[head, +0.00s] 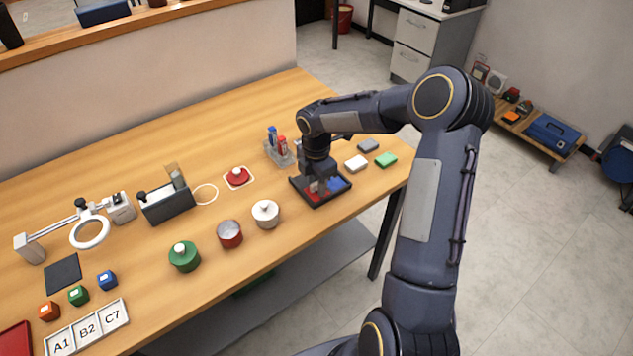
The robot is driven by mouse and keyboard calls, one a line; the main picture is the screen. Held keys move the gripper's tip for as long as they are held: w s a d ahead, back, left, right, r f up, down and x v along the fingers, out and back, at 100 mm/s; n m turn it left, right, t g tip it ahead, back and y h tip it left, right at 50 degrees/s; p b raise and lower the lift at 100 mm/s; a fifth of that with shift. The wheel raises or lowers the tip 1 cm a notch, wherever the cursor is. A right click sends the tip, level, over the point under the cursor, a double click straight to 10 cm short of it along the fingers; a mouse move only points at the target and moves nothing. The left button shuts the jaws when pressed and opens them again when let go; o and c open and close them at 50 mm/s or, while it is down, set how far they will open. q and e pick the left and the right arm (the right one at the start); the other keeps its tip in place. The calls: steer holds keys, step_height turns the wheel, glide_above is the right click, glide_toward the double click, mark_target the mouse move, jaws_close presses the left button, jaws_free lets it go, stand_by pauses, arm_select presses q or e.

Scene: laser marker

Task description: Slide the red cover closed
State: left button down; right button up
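A small black tray (319,203) lies near the right end of the table, with a red piece (312,196) and a blue piece (338,184) in it. The red piece is the likeliest red cover, but it is partly hidden, so how far it is slid cannot be told. My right gripper (319,187) points down over the tray, close to the red piece. Its fingertips are too small and dark to show whether they are open or touching it. My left gripper is out of view.
Behind the tray stands a clear holder (279,153) with red and blue bottles. White (356,163), green (386,159) and grey (368,145) blocks lie to its right. A white pot (265,214), a red-sided tin (229,234) and a red knobbed lid (238,177) are left of it.

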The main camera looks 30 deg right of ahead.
mark_target(316, 185)
step_height(316, 185, up, 7)
steer(key=shift+r+b, duration=0.1)
steer(key=shift+b, duration=0.3)
steer(key=shift+r, duration=0.3)
steer(key=s+a+r+m+t, duration=0.1)
steer(key=s+a+r+m, duration=0.3)
steer(key=s, duration=0.3)
steer(key=s+a+r+m+t, duration=0.1)
steer(key=s+r+m, duration=0.4)
steer(key=s, duration=0.2)
steer(key=s+a+f+m+t+y, duration=0.1)
steer(key=s+a+m+t+y, duration=0.2)
steer(key=s+a+m, duration=0.3)
steer(key=s+m, duration=0.5)
steer(key=s, duration=0.1)
steer(key=shift+s+a+f+m+t+y, duration=0.3)
steer(key=shift+s+a+f+y, duration=0.05)
steer(key=shift+a+y, duration=0.05)
